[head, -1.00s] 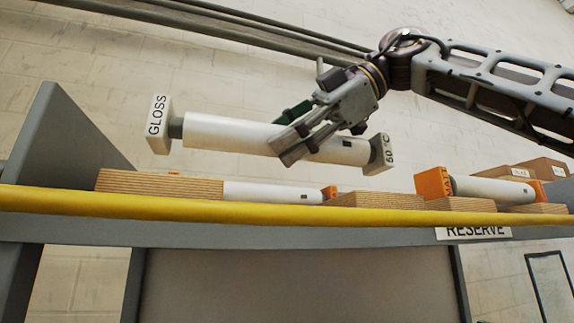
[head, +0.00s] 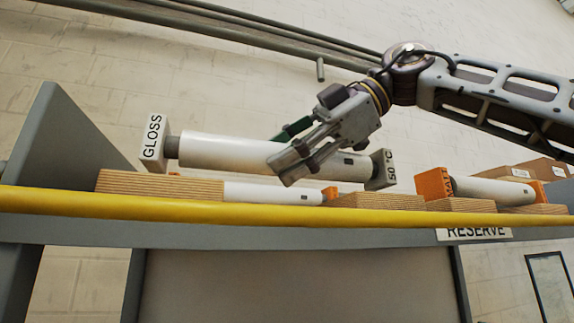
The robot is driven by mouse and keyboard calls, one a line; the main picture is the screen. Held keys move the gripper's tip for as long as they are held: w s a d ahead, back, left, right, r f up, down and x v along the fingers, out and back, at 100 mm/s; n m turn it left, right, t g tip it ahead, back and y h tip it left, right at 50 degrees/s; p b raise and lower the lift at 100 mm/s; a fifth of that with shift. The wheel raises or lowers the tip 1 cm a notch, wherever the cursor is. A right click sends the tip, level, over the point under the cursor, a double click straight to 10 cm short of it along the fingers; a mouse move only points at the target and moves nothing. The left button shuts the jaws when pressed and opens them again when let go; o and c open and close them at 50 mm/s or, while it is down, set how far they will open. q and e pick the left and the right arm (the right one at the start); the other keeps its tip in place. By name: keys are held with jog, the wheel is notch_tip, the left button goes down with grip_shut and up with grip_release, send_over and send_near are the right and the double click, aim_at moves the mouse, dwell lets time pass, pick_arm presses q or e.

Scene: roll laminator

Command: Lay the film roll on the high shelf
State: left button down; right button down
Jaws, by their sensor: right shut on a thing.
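The roll is just above the wooden blocks of the high shelf (head: 330,231), tilted slightly down to the right. I cannot tell whether it touches anything on the shelf. My left gripper does not show.
A yellow bar (head: 250,210) runs along the shelf's front. Wooden blocks (head: 160,185) stand behind it. A white roll (head: 275,193) lies between blocks, and another with orange ends (head: 490,190) lies at right, near cardboard boxes (head: 545,170). A grey side panel (head: 75,140) stands at left.

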jog(key=shift+f, duration=0.75)
jog(key=shift+f, duration=0.25)
jog(key=c, duration=0.7)
grip_release()
jog(key=shift+c, duration=0.2)
jog(key=shift+r, duration=0.1)
jog(key=shift+r, duration=0.1)
jog(key=b+v, duration=0.1)
jog(key=v, duration=1.1)
jog(key=shift+s, duration=0.1)
